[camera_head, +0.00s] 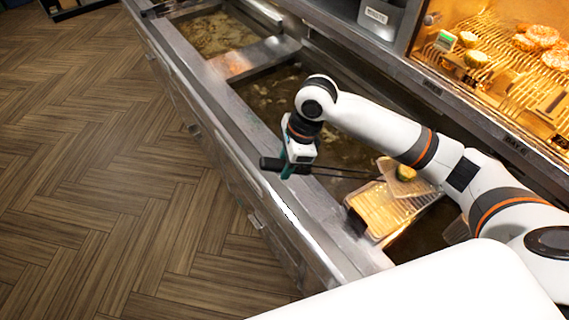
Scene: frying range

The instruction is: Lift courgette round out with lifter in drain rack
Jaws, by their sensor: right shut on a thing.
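My right gripper (290,168) is shut on the dark handle (271,163) of the lifter, above the fryer's front edge. The lifter's thin shaft (345,173) runs right to its head, which is partly hidden by my right arm. I cannot tell whether the lifter touches the rack. My left gripper is not in view.
Vats of dark oil (268,97) lie left of and behind my right gripper, with steel rims between them. The wooden floor (90,180) at left is clear.

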